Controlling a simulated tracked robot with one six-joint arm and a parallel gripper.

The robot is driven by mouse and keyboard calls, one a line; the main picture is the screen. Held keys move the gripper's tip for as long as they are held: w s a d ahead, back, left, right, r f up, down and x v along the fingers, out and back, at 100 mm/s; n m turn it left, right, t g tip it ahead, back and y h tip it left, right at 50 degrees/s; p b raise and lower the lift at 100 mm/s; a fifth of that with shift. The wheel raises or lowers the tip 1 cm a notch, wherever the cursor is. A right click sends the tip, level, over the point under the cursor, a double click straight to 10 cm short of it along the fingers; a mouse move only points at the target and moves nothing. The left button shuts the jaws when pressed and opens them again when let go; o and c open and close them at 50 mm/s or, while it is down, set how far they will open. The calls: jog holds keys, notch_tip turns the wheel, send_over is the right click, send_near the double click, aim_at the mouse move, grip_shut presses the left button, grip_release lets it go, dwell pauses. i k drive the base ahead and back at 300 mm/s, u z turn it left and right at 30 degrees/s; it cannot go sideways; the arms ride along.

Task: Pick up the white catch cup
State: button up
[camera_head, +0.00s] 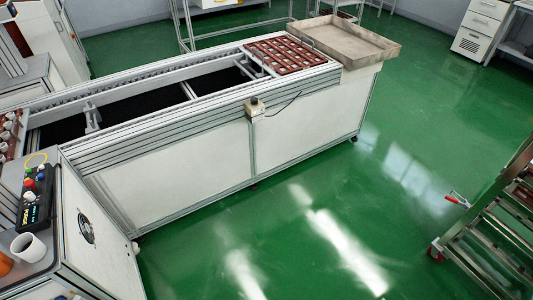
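A white cup (28,247) stands on the grey top of the cabinet at the lower left. It is beside an orange object (5,264), which the picture's left edge cuts off. A black control box (36,203) with coloured buttons lies just behind the cup. My gripper is not in view, so I cannot see its state.
A long conveyor (180,140) runs from the left to the back, with a red-brown pot tray (290,55) and a metal tray (350,40) at its far end. A metal rack (495,225) stands at the right. The green floor (300,215) between is clear.

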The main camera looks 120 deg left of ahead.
aim_at(26, 245)
jog(key=z, duration=1.4)
jog(key=k, duration=0.95)
jog(key=z, duration=1.65)
